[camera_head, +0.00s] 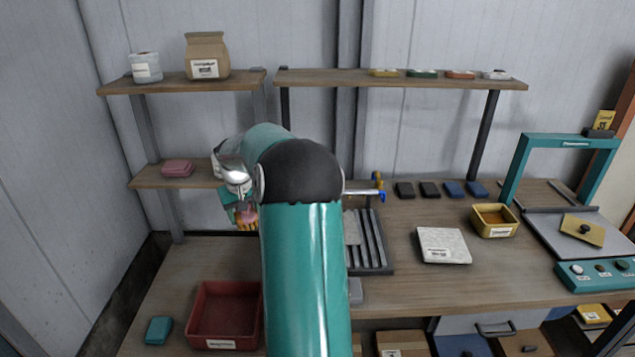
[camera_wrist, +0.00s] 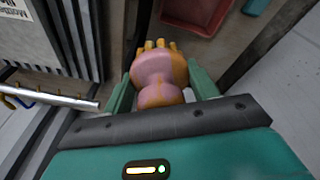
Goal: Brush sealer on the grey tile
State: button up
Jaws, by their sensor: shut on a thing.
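My gripper (camera_head: 243,214) is shut on a pink and orange piece with a rounded, waisted body and several stubby orange prongs (camera_wrist: 158,68). It holds this piece up above the left part of the workbench; whether it is a brush I cannot tell. A pale grey, speckled tile with a label (camera_head: 443,245) lies flat on the bench, right of the slatted rack and well away from my gripper. A yellow tray with amber-brown contents (camera_head: 494,220) stands right of the tile. My arm hides part of the bench centre.
A red bin (camera_head: 225,314) and a teal block (camera_head: 159,330) sit at front left. A dark slatted rack (camera_head: 372,240) and a metal rod with a blue-and-yellow end (camera_head: 365,190) are near my arm. A teal frame (camera_head: 520,165) and control box (camera_head: 597,273) stand at right.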

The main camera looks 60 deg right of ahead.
jog(key=s+d+r+m, duration=0.1)
jog(key=s+d+r, duration=0.4)
jog(key=s, duration=0.4)
jog(key=s+d+r+m, duration=0.1)
jog(key=s+d+r, duration=0.2)
jog(key=s+d, duration=0.5)
jog(key=shift+y, duration=0.3)
jog(key=shift+a+f, duration=0.2)
jog(key=shift+f, duration=2.5)
jog(key=shift+w, duration=0.15)
